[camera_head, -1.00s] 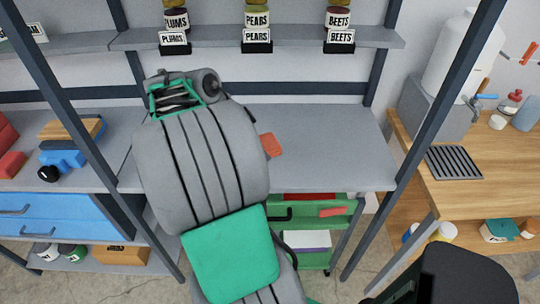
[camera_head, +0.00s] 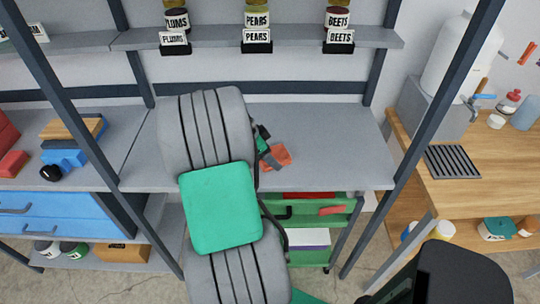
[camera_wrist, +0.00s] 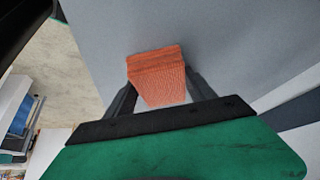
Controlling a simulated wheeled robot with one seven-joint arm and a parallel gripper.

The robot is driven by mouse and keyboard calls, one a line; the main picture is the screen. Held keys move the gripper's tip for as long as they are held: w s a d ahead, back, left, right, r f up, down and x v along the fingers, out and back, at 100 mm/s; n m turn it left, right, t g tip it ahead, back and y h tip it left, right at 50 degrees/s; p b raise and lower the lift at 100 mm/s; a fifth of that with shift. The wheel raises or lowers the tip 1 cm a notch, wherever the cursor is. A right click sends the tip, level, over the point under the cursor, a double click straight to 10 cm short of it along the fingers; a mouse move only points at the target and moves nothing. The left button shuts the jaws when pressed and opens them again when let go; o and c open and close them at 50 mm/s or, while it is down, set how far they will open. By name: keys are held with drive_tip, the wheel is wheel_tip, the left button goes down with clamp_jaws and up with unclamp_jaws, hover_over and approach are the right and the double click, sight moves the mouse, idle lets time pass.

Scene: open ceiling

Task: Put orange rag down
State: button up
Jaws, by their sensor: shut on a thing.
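The orange rag (camera_head: 280,155) is at the grey workbench (camera_head: 335,150), to the right of my arm in the head view. In the wrist view the rag (camera_wrist: 158,75) sits between the two dark fingers of my gripper (camera_wrist: 160,85), which is shut on it. The rag's far end spreads beyond the fingertips over the grey surface. I cannot tell whether the rag touches the benchtop. In the head view my gripper (camera_head: 270,156) shows just beside my arm, partly hidden by it.
The benchtop right of the rag is clear. A blue tool (camera_head: 62,160) lies on the left bench. Dark uprights (camera_head: 420,145) frame the bench. A green drawer unit (camera_head: 310,210) stands below.

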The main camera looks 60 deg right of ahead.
drive_tip(key=shift+a+f, duration=0.15)
drive_tip(key=shift+f, duration=0.3)
drive_tip(key=o, duration=0.8)
drive_tip(key=shift+s, duration=0.1)
drive_tip(key=o, duration=0.4)
drive_tip(key=shift+a+f, duration=0.15)
drive_tip(key=shift+f, duration=0.2)
drive_tip(key=shift+r, duration=0.35)
drive_tip(key=d+v, duration=0.1)
drive_tip(key=v, duration=1.2)
drive_tip(key=w+a+r+n+t, duration=0.1)
drive_tip(key=w+a+n+t, duration=0.2)
drive_tip(key=w+a+n, duration=0.45)
drive_tip(key=a+f+n+t+y, duration=0.2)
drive_tip(key=a+n+t+y, duration=0.2)
drive_tip(key=a+n, duration=1.5)
drive_tip(key=a, duration=1.2)
drive_tip(key=shift+w+f+y, duration=0.2)
drive_tip(key=shift+w+y, duration=0.1)
